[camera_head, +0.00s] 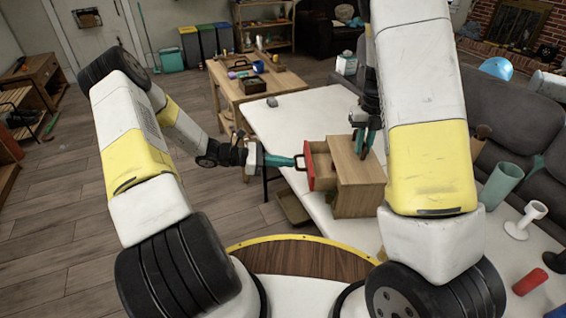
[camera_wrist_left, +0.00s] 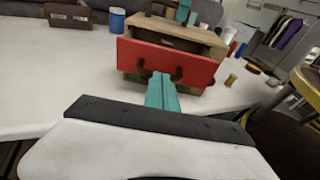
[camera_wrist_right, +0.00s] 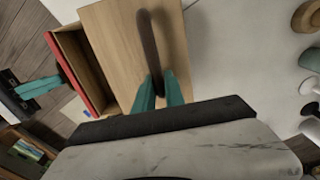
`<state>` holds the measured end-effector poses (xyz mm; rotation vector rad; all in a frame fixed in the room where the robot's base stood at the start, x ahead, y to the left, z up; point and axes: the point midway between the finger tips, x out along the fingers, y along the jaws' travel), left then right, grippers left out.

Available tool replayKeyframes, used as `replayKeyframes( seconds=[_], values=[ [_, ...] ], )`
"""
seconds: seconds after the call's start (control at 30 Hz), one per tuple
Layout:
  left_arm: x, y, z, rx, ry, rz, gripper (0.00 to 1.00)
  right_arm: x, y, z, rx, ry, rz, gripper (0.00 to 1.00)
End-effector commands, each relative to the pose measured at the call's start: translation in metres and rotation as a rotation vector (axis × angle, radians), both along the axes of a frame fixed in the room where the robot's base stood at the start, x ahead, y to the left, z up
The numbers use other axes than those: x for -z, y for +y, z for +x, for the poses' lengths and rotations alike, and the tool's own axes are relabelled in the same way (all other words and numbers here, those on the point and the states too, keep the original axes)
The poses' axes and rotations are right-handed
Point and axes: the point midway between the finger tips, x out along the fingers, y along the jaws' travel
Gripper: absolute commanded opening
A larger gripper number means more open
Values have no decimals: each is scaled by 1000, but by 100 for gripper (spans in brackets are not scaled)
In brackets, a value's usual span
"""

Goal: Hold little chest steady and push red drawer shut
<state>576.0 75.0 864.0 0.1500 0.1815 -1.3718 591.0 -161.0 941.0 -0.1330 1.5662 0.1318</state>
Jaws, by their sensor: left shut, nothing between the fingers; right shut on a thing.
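The little chest (camera_head: 361,197) is a light wooden box at the table's near left edge. Its red drawer (camera_head: 309,168) is partly pulled out towards the left; the gap behind its front shows in the left wrist view (camera_wrist_left: 200,70) and the right wrist view (camera_wrist_right: 69,70). My left gripper (camera_head: 291,162) is shut and empty, its tips at the middle of the drawer front, by the handle; I cannot tell whether they touch. My right gripper (camera_wrist_right: 158,80) is shut on the dark top handle (camera_wrist_right: 149,40) of the chest, near one end of it.
A green cup (camera_head: 500,184), a white goblet-like piece (camera_head: 527,219) and a red cylinder (camera_head: 530,282) stand or lie at the right. A wooden workbench (camera_head: 283,82) with items stands behind.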

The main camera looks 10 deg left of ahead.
Motion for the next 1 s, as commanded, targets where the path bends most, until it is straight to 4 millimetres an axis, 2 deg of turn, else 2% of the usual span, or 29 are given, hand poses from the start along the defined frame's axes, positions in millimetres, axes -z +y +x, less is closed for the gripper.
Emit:
replayKeyframes(
  seconds=[0.2,0.3,0.4,0.83,1.0],
  values=[
    [-1,-51,7,8,0,-5,0,0,1,0,-2,0,1,0],
    [-1,-70,10,7,1,-4,0,0,1,0,-2,0,1,0],
    [-1,-81,12,5,0,-3,0,0,1,0,-2,0,1,0],
    [-1,-85,12,7,1,-4,0,1,4,-1,-6,2,5,0],
    [-4,-69,10,3,1,-3,0,1,5,-1,-5,3,6,0]
  ],
)
